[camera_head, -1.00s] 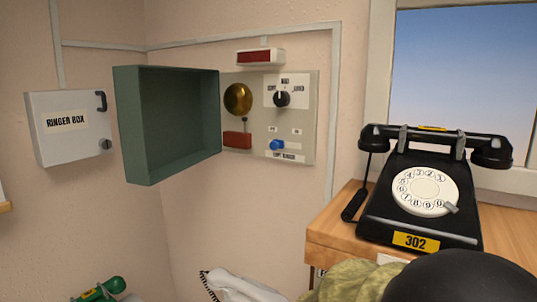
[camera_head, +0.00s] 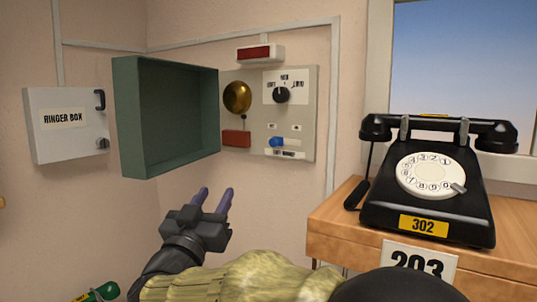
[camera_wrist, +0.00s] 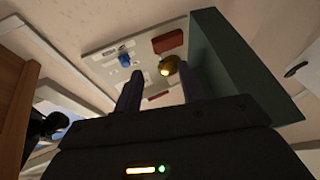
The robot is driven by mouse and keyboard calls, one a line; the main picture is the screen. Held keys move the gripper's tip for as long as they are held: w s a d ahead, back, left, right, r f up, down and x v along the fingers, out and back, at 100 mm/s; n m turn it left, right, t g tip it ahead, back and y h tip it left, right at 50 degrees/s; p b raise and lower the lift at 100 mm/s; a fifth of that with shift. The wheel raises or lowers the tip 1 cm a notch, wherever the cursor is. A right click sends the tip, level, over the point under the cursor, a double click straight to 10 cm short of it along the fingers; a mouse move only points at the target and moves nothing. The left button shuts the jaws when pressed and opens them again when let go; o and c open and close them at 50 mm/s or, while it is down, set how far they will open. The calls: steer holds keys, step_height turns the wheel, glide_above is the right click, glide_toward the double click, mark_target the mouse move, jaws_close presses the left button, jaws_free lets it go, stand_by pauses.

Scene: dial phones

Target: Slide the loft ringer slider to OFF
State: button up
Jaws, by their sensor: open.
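The loft ringer slider has a blue knob (camera_head: 277,142) low on the grey wall panel (camera_head: 309,110), above a small label strip that is too blurred to read. The blue knob also shows in the wrist view (camera_wrist: 124,60). My gripper (camera_head: 214,198) is open and empty, below the panel and to the left of the knob in the head view. Its two purple fingers point up toward the panel, apart from it. In the wrist view the fingers (camera_wrist: 160,88) stand in front of the panel's brass bell (camera_wrist: 169,65).
A green open box cover (camera_head: 168,115) stands out left of the panel. The panel also bears a black rotary knob (camera_head: 281,95) and a red block (camera_head: 237,138). A grey ringer box (camera_head: 67,125) hangs at left. A black dial phone (camera_head: 425,190) sits on a wooden desk (camera_head: 340,224) at right.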

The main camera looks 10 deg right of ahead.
mark_target(272, 143)
steer(key=s+m+g+h, duration=0.1)
steer(key=h, duration=0.1)
steer(key=s+r+m+g+h, duration=0.1)
steer(key=s+m+h, duration=0.1)
steer(key=s+d+m+g+h, duration=0.1)
steer(key=s+g+h, duration=0.1)
steer(key=shift+s+r+b, duration=0.1)
steer(key=shift+r+b, duration=0.2)
steer(key=shift+r, duration=0.1)
steer(key=p+x, duration=0.7)
steer(key=x, duration=0.9)
steer(key=shift+d+r, duration=0.1)
steer(key=shift+r, duration=0.15)
steer(key=shift+w+d+p, duration=0.35)
steer(key=shift+w, duration=0.1)
jaws_close()
